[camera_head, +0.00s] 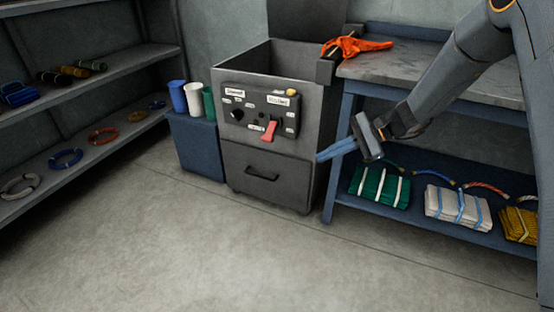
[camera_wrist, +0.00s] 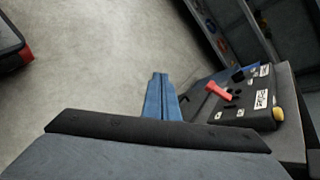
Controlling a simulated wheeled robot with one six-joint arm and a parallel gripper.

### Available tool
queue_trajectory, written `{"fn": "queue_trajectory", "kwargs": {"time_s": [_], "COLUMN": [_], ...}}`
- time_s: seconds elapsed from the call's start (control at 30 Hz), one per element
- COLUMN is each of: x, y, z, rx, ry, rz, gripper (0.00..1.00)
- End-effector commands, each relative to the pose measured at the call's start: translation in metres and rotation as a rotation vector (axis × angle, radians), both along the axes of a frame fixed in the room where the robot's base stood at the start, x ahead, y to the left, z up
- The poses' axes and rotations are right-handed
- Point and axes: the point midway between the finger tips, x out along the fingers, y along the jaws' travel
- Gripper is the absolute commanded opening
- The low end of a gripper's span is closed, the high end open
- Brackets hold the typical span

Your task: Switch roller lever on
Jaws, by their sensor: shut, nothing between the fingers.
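The roller lever (camera_head: 269,131) is a red handle on the dark control panel (camera_head: 256,98) of the grey machine (camera_head: 236,157). Its red end points down and slightly left in the head view. The red lever also shows in the wrist view (camera_wrist: 216,90), right of my fingers. My gripper (camera_head: 321,157) is shut and empty, its blue fingers pointing left in front of the machine's right side. It is right of the lever and lower, apart from it. In the wrist view my gripper (camera_wrist: 159,76) shows its fingers together. A yellow knob (camera_head: 292,92) sits at the panel's upper right.
A workbench (camera_head: 425,75) with an orange net (camera_head: 355,46) on top stands right of the machine. Its lower shelf holds folded nets (camera_head: 380,187). A blue box (camera_head: 196,146) with cups stands left. Shelves (camera_head: 75,132) with rope coils line the left wall. The floor in front is clear.

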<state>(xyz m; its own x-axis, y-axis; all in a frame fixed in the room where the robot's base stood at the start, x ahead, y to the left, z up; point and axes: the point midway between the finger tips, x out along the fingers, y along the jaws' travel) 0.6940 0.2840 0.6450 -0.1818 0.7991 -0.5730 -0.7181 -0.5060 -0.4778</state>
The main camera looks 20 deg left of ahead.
Motion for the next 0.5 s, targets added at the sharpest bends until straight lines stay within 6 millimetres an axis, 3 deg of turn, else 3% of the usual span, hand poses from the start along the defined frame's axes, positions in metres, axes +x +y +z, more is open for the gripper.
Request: {"fn": "queue_trajectory", "kwargs": {"time_s": [0.03, 0.3, 0.5], "x": [0.017, 0.091, 0.139], "y": [0.014, 0.073, 0.103], "z": [-0.027, -0.094, -0.140], "rx": [0.048, 0.330, 0.545], "ry": [0.021, 0.112, 0.161], "rz": [-0.016, -0.102, -0.148], "gripper": [0.00, 0.00, 0.00]}}
